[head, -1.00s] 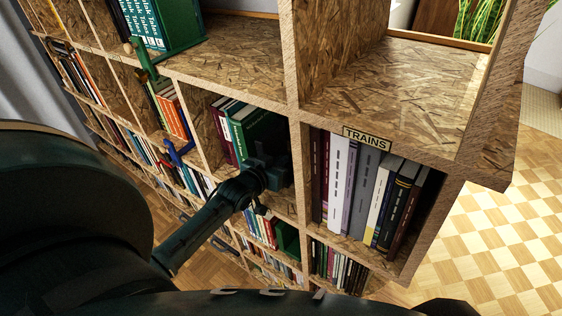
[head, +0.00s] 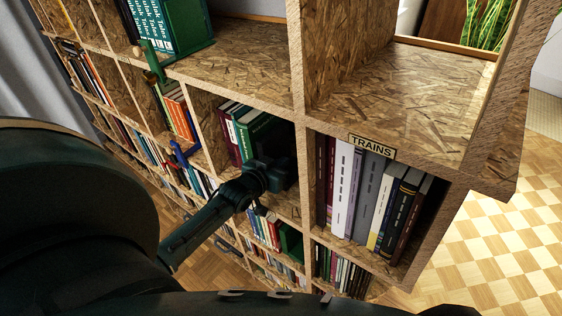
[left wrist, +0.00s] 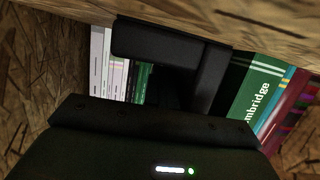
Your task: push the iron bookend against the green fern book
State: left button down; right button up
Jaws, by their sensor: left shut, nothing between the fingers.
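Green books (head: 245,128) stand at the right end of a short row in a middle compartment. I cannot tell for certain which is the fern book. In the left wrist view a green book with white lettering (left wrist: 262,92) stands right of the gripper. My left gripper (head: 274,176) is shut and empty, in the compartment's mouth just right of and in front of these books. A black angular shape is in the middle of the left wrist view; I cannot tell whether it is the iron bookend or my fingers. The bookend is not clearly visible in the head view. My right gripper is not in view.
An OSB bookwall (head: 398,85) fills the view. An upright panel (head: 298,62) stands close to the right of my left gripper. Beyond it is the compartment labelled TRAINS (head: 372,146). A blue bookend (head: 184,153) is further left. Bare parquet (head: 485,240) lies right of the shelf.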

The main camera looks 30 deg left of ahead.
pick_arm(q)
jog(key=s+p, duration=0.1)
jog(key=s, duration=0.2)
jog(key=s+p, duration=0.2)
jog(key=s, duration=0.1)
jog(key=s+p, duration=0.2)
jog(key=s, duration=0.1)
jog(key=shift+d+r, duration=0.15)
jog(key=shift+d, duration=0.1)
jog(key=shift+s, duration=0.45)
jog(key=shift+d, duration=0.1)
dwell(1.5)
